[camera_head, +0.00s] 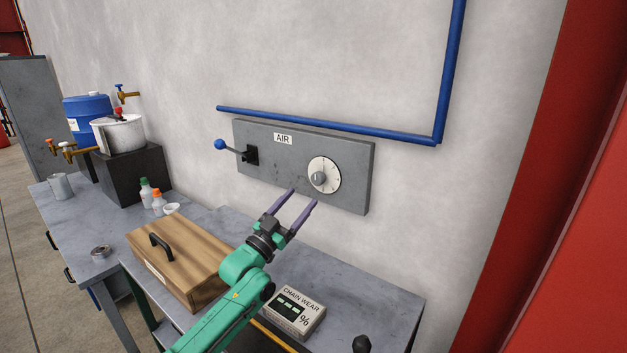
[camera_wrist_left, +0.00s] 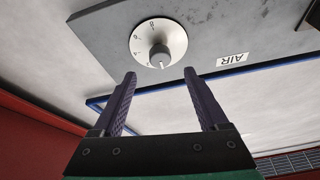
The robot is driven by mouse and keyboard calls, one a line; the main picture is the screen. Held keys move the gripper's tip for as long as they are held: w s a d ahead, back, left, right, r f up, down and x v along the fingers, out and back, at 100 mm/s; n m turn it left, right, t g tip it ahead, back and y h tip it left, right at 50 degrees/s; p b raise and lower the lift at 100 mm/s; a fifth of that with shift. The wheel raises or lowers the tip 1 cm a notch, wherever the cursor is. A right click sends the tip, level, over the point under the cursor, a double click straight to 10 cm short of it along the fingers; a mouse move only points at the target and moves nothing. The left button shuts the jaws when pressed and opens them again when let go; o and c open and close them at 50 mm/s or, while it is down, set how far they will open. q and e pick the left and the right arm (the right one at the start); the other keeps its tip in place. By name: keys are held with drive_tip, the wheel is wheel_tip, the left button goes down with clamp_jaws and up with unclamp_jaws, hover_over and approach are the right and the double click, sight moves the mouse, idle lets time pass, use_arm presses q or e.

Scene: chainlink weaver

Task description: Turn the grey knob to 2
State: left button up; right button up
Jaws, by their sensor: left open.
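The grey knob (camera_head: 318,178) sits at the centre of a round white dial (camera_head: 329,164) on the right part of a grey wall panel (camera_head: 353,196) marked AIR. In the left wrist view the picture is turned over; the knob (camera_wrist_left: 160,56) stands out from the dial (camera_wrist_left: 172,32), which shows numbers along one side. I cannot clearly tell which number the knob points to. My left gripper (camera_head: 303,196) is open and empty, its fingers reaching up just below the dial. In the left wrist view the fingertips (camera_wrist_left: 160,74) lie on both sides below the knob, apart from it. My right gripper is not in view.
A blue-balled lever (camera_head: 220,145) sticks out of the panel's left side. A blue pipe (camera_head: 330,124) runs above. Below are a bench with a wooden box (camera_head: 178,256) and a CHAIN WEAR box (camera_head: 294,312). The wall right of the panel is clear.

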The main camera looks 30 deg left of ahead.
sight(315, 181)
use_arm(q)
drive_tip(key=p+x, duration=0.1)
drive_tip(key=x, duration=0.4)
drive_tip(key=shift+w+r, duration=0.25)
drive_tip(key=shift+w, duration=0.05)
drive_tip(key=shift+w+d+r, duration=0.1)
drive_tip(key=shift+w+d, duration=0.1)
drive_tip(key=shift+w, duration=0.35)
clamp_jaws()
drive_tip(key=shift+m+b, duration=0.3)
drive_tip(key=shift+b, duration=0.15)
drive_tip(key=m+h+b, duration=0.1)
drive_tip(key=m+b, duration=0.2)
drive_tip(key=m+h+b, duration=0.1)
drive_tip(key=b, duration=0.1)
drive_tip(key=shift+a+f+g+h, duration=0.25)
drive_tip(key=shift+g+h, duration=0.05)
drive_tip(key=shift+g, duration=0.1)
drive_tip(key=shift+r+m, duration=0.1)
drive_tip(key=shift+m, duration=0.7)
drive_tip(key=shift+r+m+g+h+b, duration=0.2)
drive_tip(key=shift+m+g+h+b, duration=0.25)
drive_tip(key=shift+m, duration=0.65)
drive_tip(key=shift+a+r+m+g+h+p, duration=0.1)
drive_tip(key=shift+m+g+h+p, duration=0.6)
drive_tip(key=shift+m, duration=1.2)
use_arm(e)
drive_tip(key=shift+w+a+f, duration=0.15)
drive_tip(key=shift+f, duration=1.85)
